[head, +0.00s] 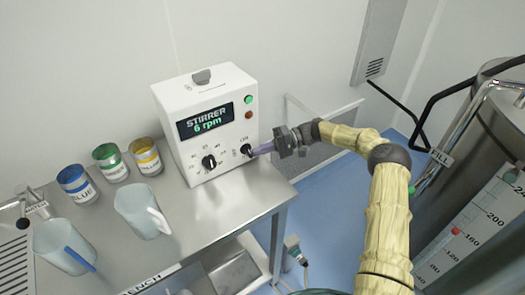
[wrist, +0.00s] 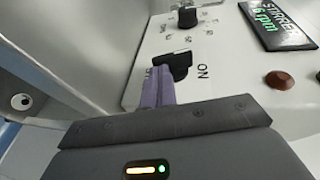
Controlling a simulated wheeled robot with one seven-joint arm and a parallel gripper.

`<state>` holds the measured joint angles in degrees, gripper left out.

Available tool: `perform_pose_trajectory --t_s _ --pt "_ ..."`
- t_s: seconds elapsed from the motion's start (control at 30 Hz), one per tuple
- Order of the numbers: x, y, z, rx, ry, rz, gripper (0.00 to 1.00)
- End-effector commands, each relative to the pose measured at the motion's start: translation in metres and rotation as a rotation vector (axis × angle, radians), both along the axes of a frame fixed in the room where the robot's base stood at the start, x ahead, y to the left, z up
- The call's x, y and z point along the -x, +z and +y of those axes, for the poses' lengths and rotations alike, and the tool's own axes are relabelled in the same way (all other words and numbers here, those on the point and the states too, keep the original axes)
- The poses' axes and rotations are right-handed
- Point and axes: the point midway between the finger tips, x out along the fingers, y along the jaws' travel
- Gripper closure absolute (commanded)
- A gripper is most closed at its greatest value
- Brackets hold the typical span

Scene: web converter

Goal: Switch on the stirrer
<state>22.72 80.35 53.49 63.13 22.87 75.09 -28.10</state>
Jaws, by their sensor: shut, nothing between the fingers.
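The stirrer (head: 228,141) is a white box on the steel bench against the wall. Its display (head: 208,121) reads "STIRRER 6 rpm" in lit letters, and the display also shows in the wrist view (wrist: 280,24). A black switch knob (wrist: 178,62) sits at the lower right of its front, with "ON" printed beside it. My gripper (head: 260,149) is at this knob, its purple fingers closed together. In the wrist view the fingers (wrist: 160,86) are right up against the knob, covering part of it; whether they touch it I cannot tell.
A second black dial (head: 209,162) with a scale is to the left. A green button (head: 248,99) and a red button (head: 249,115) are beside the display. Several colored cans and two clear jugs (head: 140,211) stand on the bench (head: 200,222). A steel tank (head: 490,130) is at right.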

Motion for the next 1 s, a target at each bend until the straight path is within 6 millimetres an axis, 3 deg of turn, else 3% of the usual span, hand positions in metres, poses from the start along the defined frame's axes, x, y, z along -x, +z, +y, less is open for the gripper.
perform_pose_trajectory --t_s 0.37,0.57,0.8,1.0 --pt "-0.005 0.004 -0.009 0.008 -0.002 -0.007 1.00" --pt "-0.019 0.010 -0.034 0.006 -0.001 -0.009 1.00" --pt "-0.032 0.023 -0.076 0.007 -0.003 -0.008 1.00" --pt "-0.040 0.030 -0.092 0.007 0.013 -0.007 1.00"
